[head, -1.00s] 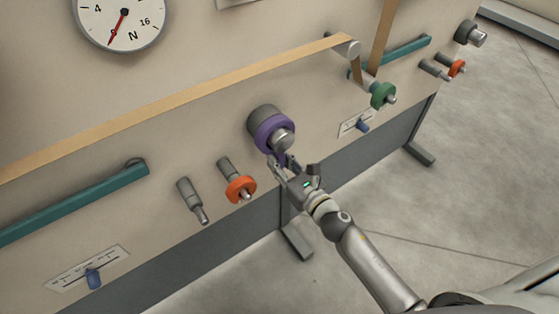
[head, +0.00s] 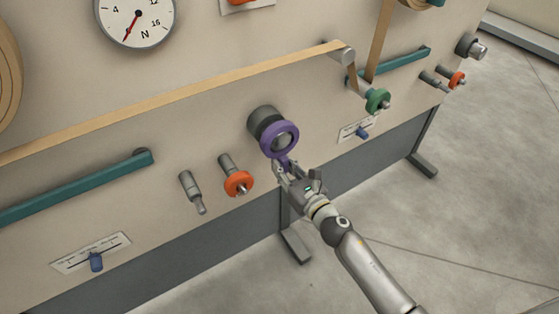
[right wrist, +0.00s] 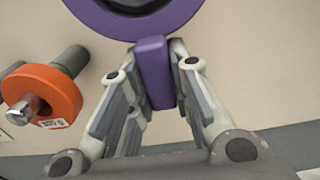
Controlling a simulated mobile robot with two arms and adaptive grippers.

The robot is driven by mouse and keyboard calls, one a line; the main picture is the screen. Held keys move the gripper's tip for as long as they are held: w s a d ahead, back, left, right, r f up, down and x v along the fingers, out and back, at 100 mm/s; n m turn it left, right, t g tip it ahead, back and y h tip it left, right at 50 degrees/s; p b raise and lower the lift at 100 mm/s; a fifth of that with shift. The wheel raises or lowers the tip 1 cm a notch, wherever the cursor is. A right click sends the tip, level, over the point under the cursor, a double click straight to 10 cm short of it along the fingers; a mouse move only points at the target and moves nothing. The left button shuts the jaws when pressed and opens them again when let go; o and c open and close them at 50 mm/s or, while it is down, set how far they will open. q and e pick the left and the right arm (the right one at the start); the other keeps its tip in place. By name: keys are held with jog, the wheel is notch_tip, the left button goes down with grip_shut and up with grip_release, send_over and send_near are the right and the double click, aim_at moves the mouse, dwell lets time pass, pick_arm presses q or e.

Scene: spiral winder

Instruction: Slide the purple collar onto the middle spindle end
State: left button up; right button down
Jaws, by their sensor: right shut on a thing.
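The purple collar (head: 266,144) is a ring with a short purple tab; the ring and tab (right wrist: 155,75) also show in the right wrist view. My right gripper (head: 284,170) is shut on the tab from below. The ring sits at the outer end of the spindle, apart from the panel. I cannot tell whether the tip is inside the ring or just behind it. My left gripper is not in view.
An orange collar (head: 237,183) on a thin spindle and a bare grey spindle (head: 192,191) stick out to the left. A green knob (head: 377,101) and blue lever (head: 362,133) are on the right. A tan strap (head: 200,96) runs above. Open floor lies at right.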

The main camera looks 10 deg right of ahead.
jog(key=v, duration=0.4)
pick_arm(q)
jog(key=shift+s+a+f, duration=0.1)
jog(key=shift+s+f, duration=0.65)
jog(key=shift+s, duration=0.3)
pick_arm(e)
jog(key=r+v, duration=0.1)
jog(key=v, duration=0.5)
jog(key=shift+s, duration=0.15)
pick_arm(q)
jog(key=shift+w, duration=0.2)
pick_arm(e)
jog(key=shift+d+r, duration=0.1)
jog(key=shift+r, duration=0.05)
